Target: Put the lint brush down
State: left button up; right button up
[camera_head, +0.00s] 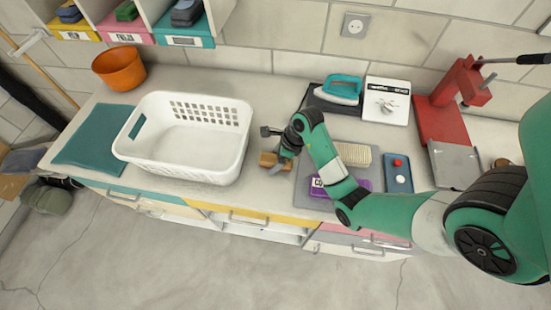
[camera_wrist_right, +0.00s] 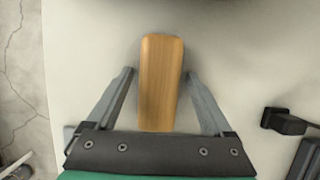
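The lint brush (camera_head: 268,160) shows its tan wooden part, lying on or just over the pale counter between the white basket and the grey mat. In the right wrist view the wooden part (camera_wrist_right: 160,85) lies lengthwise between my fingers. My right gripper (camera_head: 278,150) is above it, pointing down. In the wrist view its two fingers (camera_wrist_right: 160,73) stand on either side of the wood with a narrow gap at each side, so it looks open. The brush's underside is hidden. My left gripper is not in view.
A white laundry basket (camera_head: 182,165) stands left of the brush. To the right are a grey mat (camera_head: 308,185), a beige brush (camera_head: 353,154), a purple item (camera_head: 327,187), a teal iron (camera_head: 340,90) and a red press (camera_head: 452,100). An orange bowl (camera_head: 119,70) stands back left.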

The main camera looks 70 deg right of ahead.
aim_at(275, 158)
jog(key=shift+r, duration=0.25)
jog(key=p+v, duration=0.3)
jog(key=v, duration=0.2)
jog(key=shift+w+r, duration=0.1)
jog(key=shift+r, duration=0.1)
jog(key=p+v, duration=0.6)
jog(key=shift+s+r, duration=0.25)
